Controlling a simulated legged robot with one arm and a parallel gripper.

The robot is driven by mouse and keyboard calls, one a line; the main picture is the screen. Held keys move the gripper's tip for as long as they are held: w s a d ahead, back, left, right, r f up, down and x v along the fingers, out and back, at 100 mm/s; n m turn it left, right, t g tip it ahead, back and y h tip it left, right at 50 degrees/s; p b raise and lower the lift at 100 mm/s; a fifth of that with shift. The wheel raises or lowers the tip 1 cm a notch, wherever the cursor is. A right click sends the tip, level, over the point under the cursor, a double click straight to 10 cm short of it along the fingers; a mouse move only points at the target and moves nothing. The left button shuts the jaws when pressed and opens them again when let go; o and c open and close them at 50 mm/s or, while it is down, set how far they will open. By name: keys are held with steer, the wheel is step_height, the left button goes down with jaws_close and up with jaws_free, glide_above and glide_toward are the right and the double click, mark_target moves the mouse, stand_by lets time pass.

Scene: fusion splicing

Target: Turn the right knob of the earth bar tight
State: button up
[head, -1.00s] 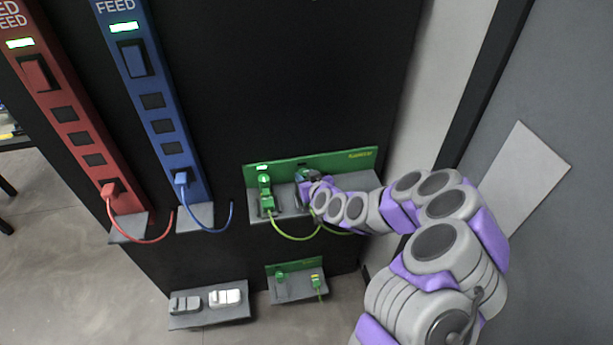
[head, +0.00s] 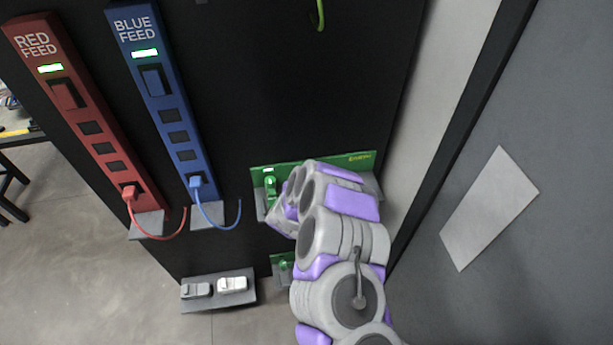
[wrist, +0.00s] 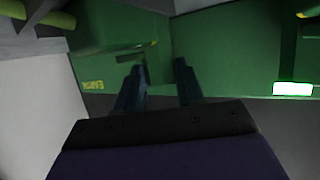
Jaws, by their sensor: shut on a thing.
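The earth bar (head: 362,160) is a green panel with a grey ledge on the black wall; its green face also shows in the wrist view (wrist: 240,50). Its left green knob or plug (head: 270,190) stands upright below a lit white indicator. My arm covers the right part of the bar in the head view, so the right knob and my fingertips are hidden there. In the wrist view my gripper (wrist: 158,66) has its two dark fingers on either side of a green part (wrist: 155,58), seemingly the right knob. The knob's turn angle cannot be told.
Red feed (head: 85,125) and blue feed (head: 165,110) strips stand to the left, each with a plugged cable. A grey shelf (head: 245,297) with two small blocks sits below. A pale side wall (head: 425,110) is close on the right.

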steer(key=shift+w+a+m+h, duration=0.1)
steer(key=shift+a+m+h, duration=0.2)
steer(key=shift+m+h, duration=0.35)
steer(key=shift+g+h, duration=0.25)
steer(key=shift+g, duration=0.05)
steer(key=o, duration=1)
steer(key=shift+o, duration=0.2)
steer(key=shift+d, duration=0.1)
